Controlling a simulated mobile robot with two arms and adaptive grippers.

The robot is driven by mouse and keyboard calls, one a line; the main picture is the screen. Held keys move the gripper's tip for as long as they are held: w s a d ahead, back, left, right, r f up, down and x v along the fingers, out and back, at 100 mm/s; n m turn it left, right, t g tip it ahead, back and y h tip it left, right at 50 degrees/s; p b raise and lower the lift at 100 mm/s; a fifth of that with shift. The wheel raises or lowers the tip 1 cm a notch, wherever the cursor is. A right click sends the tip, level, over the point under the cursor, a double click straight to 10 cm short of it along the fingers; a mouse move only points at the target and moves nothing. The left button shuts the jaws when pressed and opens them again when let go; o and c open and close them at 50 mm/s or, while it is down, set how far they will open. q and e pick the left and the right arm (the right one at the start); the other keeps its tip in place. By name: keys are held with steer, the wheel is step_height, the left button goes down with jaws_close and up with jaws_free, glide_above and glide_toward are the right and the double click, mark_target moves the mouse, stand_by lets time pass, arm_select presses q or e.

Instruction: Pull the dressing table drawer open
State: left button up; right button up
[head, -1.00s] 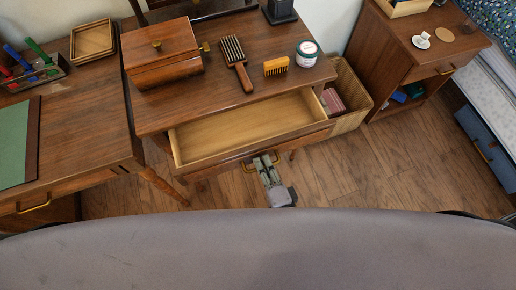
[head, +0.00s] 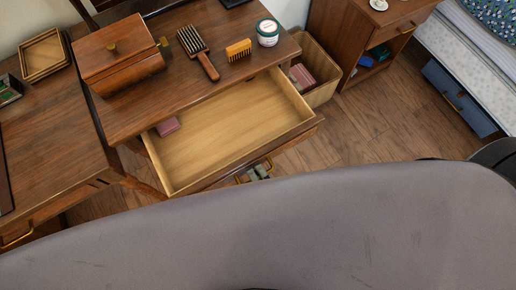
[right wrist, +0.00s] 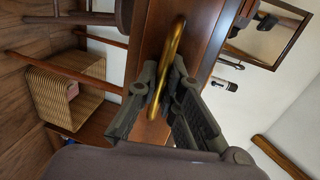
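The dressing table (head: 150,103) has its drawer (head: 235,125) pulled well out, its pale wooden inside showing. A small dull-red box (head: 168,126) lies at the drawer's back left. My right gripper (head: 254,174) is at the brass handle (head: 268,163) on the drawer front, partly hidden by my grey body. In the right wrist view, the fingers of my right gripper (right wrist: 168,72) are on either side of the brass handle (right wrist: 170,55) and close on it. My left gripper is not in view.
A woven basket (head: 318,90) stands right of the drawer. A desk (head: 50,150) is at left. Floor (head: 390,120) is clear at right.

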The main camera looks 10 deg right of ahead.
steer(key=o, duration=0.5)
steer(key=v, duration=1.2)
steer(key=shift+f, duration=0.1)
